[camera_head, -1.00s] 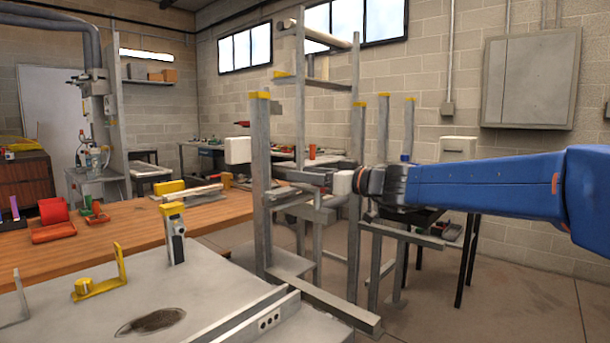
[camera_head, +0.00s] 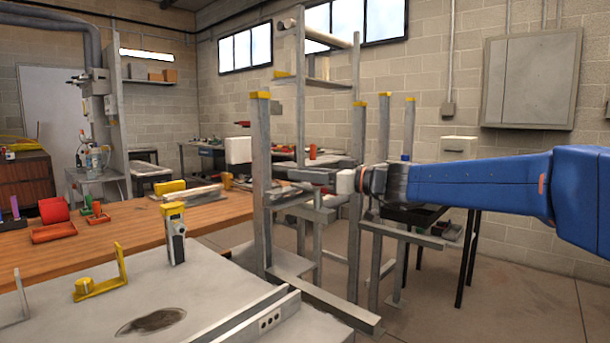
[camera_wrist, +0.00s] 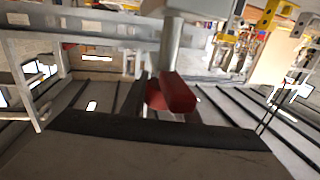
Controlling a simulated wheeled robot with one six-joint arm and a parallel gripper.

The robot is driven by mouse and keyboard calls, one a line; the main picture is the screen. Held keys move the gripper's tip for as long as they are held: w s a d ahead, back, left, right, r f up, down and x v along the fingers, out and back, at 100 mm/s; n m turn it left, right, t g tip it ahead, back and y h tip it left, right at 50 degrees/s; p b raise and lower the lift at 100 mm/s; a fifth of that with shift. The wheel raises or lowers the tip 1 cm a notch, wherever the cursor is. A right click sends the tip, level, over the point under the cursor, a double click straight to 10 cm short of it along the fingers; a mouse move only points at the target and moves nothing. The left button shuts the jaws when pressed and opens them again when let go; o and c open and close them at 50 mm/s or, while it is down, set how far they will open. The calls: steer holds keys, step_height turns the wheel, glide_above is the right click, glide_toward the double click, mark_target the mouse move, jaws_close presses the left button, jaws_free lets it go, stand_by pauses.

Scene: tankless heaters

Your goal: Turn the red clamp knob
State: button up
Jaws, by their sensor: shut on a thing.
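The red clamp knob (camera_wrist: 178,95) shows in the middle of the wrist view, at the end of a grey metal post or spindle (camera_wrist: 170,45). My gripper (camera_wrist: 160,103) is shut on the knob; the dark gripper body fills the lower part of that view and the fingers are partly hidden. In the head view my gripper (camera_head: 338,182) reaches left from the blue arm, in among the grey posts of a metal frame (camera_head: 260,190). The knob is too small and covered to make out surely there.
Upright posts with yellow caps (camera_head: 357,180) stand close around my gripper. A grey bench top (camera_head: 200,290) with a yellow bracket (camera_head: 100,283) lies at front left, a wooden table (camera_head: 130,228) behind it. Bare floor (camera_head: 520,270) is at the right.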

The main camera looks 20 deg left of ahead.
steer(key=shift+s+d+n+g+h, duration=0.2)
steer(key=shift+s+n+g+h, duration=0.6)
steer(key=shift+n+g, duration=1.55)
steer(key=shift+s+d+n+g+h, duration=0.3)
steer(key=shift+n+g+h, duration=1.05)
steer(key=shift+g, duration=1.75)
steer(key=shift+s+d+n+g+h, duration=0.15)
steer(key=shift+s+n+g+h, duration=0.6)
steer(key=shift+n+g, duration=1.7)
steer(key=shift+w+m+g, duration=0.1)
steer(key=shift+m+g, duration=0.15)
steer(key=shift+g, duration=0.15)
steer(key=o, duration=1.1)
steer(key=shift+c, duration=0.2)
